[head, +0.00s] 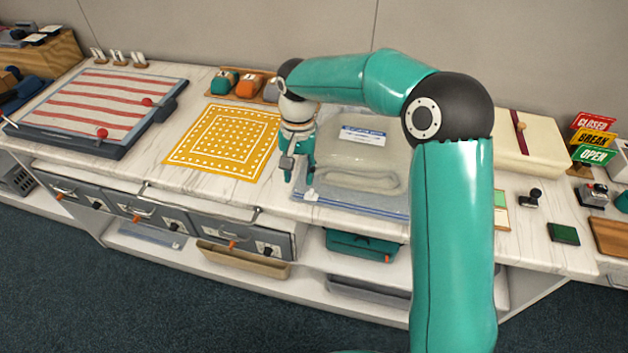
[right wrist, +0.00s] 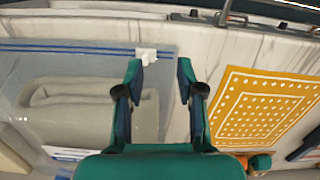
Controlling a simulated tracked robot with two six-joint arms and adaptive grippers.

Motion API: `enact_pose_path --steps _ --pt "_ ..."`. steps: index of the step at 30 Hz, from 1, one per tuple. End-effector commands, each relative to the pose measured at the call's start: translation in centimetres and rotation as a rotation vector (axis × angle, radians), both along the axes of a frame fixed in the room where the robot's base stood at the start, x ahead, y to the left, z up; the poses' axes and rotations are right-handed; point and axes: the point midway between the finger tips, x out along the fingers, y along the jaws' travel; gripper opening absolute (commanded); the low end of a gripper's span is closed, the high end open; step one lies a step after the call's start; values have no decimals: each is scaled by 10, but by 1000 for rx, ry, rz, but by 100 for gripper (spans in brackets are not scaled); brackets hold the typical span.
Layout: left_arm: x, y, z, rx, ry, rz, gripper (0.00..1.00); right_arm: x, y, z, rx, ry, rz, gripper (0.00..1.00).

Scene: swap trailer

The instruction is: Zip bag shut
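A clear zip bag (head: 392,208) lies flat on the white marble counter, with a folded beige cloth (head: 360,181) and a white label inside. Its blue zip strip (right wrist: 70,48) runs along the edge nearest the counter front. A small white slider (right wrist: 146,54) sits at the end of the strip nearest the yellow cloth; it also shows in the head view (head: 311,195). My right gripper (right wrist: 160,72) is open and points down at that end of the bag. One fingertip overlaps the slider in the right wrist view; I cannot tell whether they touch. My left gripper is not in view.
A yellow patterned cloth (head: 225,141) lies left of the bag, and a striped board (head: 100,110) farther left. A tray of colored items (head: 240,85) stands behind. A cream box (head: 530,140) and small signs (head: 593,139) are on the right. Drawers (head: 140,212) sit below the counter.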

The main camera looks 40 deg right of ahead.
Motion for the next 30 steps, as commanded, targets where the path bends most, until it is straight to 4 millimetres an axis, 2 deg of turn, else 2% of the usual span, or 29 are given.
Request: enact_pose_path --steps 1,3,6,8,14,30 --pt "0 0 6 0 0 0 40 4 -11 35 -21 -26 -38 38" --pt "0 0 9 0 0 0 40 4 -22 64 -44 -40 -77 38" --pt "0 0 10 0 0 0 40 2 -30 83 -60 -48 -112 38" --pt "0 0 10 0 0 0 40 1 -32 85 -64 -47 -120 38" --pt "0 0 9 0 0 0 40 0 -32 62 -65 -43 -122 38" --pt "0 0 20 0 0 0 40 0 -31 -48 -63 -42 -119 38"
